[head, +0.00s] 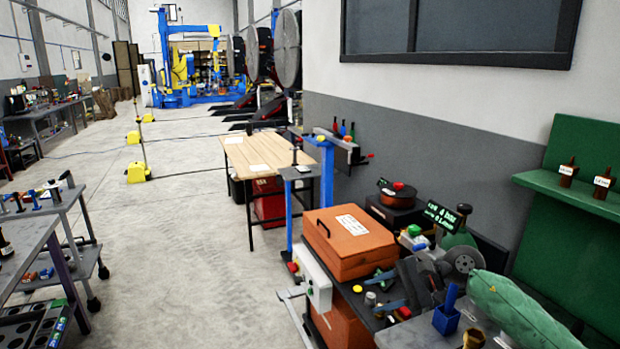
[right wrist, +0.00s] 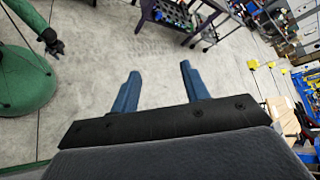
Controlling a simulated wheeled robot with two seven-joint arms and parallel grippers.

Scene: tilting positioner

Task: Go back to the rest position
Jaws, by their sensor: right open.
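My right gripper (head: 377,291) is at the lower right of the head view, with its blue fingers pointing left, in front of the cluttered bench. In the right wrist view the same gripper (right wrist: 160,70) shows its two blue fingers well apart. Nothing is between them, only grey floor behind. My green right arm comes in from the lower right of the head view. My left gripper (right wrist: 56,46) seems to show small and dark at the upper left of the right wrist view, below a green sleeve. Its fingers are too small to read. It is out of the head view.
An orange box (head: 345,240) and a blue cup (head: 446,318) are close to my right gripper. A green shelf (head: 570,190) with bottles stands at the right. A wooden table (head: 262,150) is farther back. The floor (head: 180,230) in the middle is clear.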

